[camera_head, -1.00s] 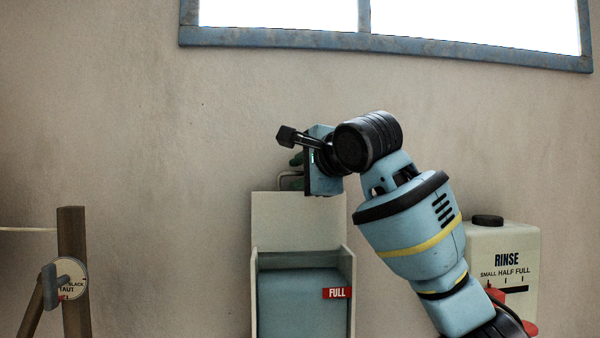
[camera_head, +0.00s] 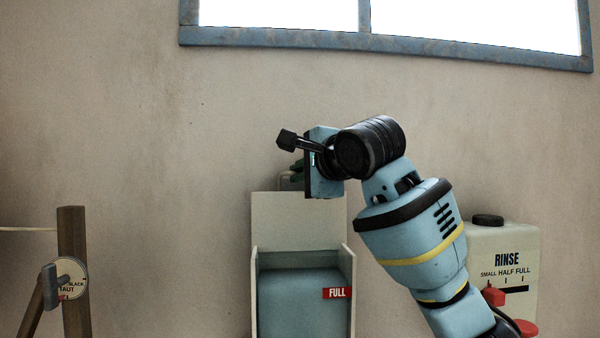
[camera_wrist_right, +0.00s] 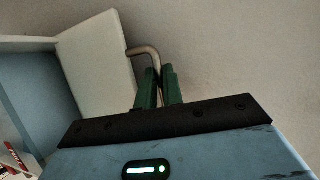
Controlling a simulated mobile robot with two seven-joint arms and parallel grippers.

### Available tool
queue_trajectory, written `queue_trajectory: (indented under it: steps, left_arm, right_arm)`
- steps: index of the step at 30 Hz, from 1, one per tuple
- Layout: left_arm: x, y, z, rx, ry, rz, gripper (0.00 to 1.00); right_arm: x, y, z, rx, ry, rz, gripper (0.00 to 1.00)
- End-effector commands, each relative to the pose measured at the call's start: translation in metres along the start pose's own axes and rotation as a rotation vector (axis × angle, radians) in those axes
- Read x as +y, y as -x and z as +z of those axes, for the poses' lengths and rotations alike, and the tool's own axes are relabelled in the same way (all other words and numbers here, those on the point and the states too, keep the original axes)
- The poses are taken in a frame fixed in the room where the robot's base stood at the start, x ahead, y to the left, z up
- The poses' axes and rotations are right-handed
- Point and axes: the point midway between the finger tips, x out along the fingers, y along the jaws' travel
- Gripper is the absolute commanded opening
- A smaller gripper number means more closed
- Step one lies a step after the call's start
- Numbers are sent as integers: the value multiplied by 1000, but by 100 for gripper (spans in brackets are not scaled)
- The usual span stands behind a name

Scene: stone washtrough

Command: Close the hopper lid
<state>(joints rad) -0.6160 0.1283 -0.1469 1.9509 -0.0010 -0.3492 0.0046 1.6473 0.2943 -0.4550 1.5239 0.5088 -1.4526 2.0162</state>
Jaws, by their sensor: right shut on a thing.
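The hopper lid (camera_head: 298,222) is a cream panel standing upright at the back of the hopper, so the hopper is open. The hopper (camera_head: 348,268) has pale side walls, a blue surface inside and a red FULL label (camera_head: 337,293). The bent metal handle (camera_head: 284,175) sits at the lid's top; it also shows in the right wrist view (camera_wrist_right: 143,49). My right gripper (camera_wrist_right: 159,72) has its green fingers shut on the handle, and its body hides part of this in the head view (camera_head: 297,171). My left gripper is out of view.
A RINSE container (camera_head: 508,250) with a black cap stands to the right, behind my right arm, with red parts at its front. A wooden post (camera_head: 73,270) with a round dial (camera_head: 70,279) stands at the left. The wall is close behind the lid.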

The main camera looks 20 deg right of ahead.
Motion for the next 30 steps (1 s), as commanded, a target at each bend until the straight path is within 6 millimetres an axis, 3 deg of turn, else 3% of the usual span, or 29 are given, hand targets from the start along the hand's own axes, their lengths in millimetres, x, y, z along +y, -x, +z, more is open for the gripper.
queue_trajectory:
  steps: [18,30]
  left_arm:
    - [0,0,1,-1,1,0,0]
    - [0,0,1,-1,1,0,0]
  right_arm:
    - [29,44,19,-1,156,-380,0]
    - [41,57,23,2,214,-518,0]
